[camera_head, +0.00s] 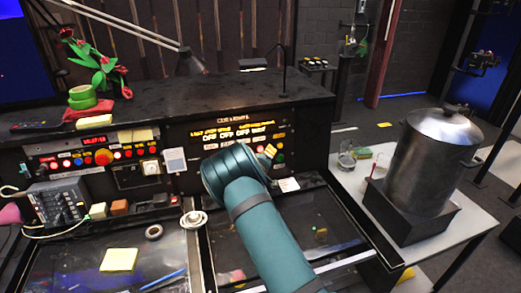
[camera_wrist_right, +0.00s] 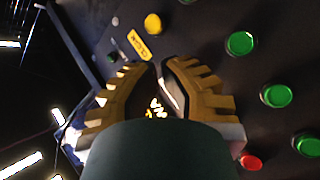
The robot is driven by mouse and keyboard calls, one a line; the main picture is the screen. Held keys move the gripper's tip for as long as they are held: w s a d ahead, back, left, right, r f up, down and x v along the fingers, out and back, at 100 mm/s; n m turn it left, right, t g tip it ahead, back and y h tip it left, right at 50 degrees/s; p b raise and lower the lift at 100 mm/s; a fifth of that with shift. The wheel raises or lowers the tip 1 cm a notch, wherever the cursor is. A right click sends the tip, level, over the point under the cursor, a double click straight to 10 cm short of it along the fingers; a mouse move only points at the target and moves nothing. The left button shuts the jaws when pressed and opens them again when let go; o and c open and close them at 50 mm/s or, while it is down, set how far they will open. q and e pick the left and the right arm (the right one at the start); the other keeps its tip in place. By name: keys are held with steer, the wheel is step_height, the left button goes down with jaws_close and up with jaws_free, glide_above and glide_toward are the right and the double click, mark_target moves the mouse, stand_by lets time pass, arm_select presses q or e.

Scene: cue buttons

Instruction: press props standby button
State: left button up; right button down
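The cue panel (camera_head: 222,113) has lit amber text and a column of small buttons at its right end, including a green button (camera_head: 280,156). I cannot read which one is the props standby button. Contact cannot be told. My left gripper is not in view.
A metal pot (camera_head: 432,160) stands on a side table at right. A desk lamp (camera_head: 190,62) stands behind.

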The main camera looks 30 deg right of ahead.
steer(key=s, duration=0.2)
steer(key=s+a+p, duration=0.1)
steer(key=shift+s+r, duration=0.35)
steer(key=shift+f, duration=0.1)
stand_by(0.7)
